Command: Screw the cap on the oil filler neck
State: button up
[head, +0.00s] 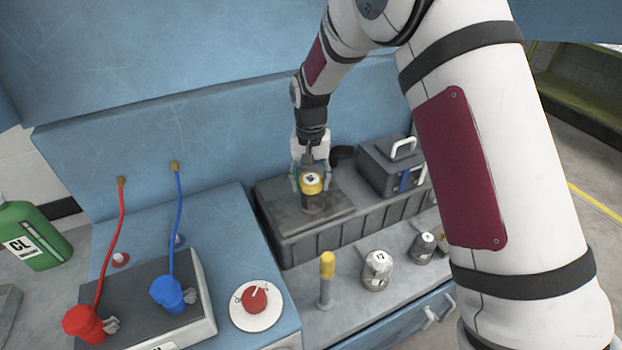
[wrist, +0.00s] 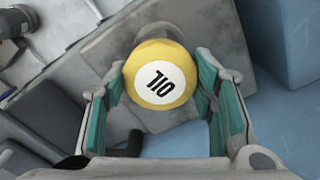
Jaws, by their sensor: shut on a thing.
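The yellow cap (head: 312,183) with a white "OIL" label is at the top of the dark filler neck (head: 313,203) on the grey block. My gripper (head: 310,177) comes down from above with its fingers on either side of the cap. In the wrist view the cap (wrist: 160,75) sits between the two green-padded fingers (wrist: 163,85), and the gripper is shut on it. The neck is mostly hidden below the cap in the wrist view. I cannot tell how far the cap sits on the neck's thread.
A dark box with a white handle (head: 403,148) stands right of the neck. On the front ledge are a yellow-topped post (head: 326,280) and grey canisters (head: 376,270). Red (head: 85,322) and blue (head: 167,292) connectors with hoses, a red knob (head: 255,300) and a green bottle (head: 35,235) are left.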

dwell(0.3)
jog(key=m, duration=0.5)
jog(key=shift+p, duration=0.3)
jog(key=shift+m, duration=0.3)
jog(key=m, duration=0.3)
jog(key=shift+m+p, duration=0.35)
jog(key=shift+m, duration=0.55)
jog(key=m, duration=0.3)
jog(key=shift+p, duration=0.35)
jog(key=shift+f+m, duration=0.1)
jog(key=shift+m, duration=1)
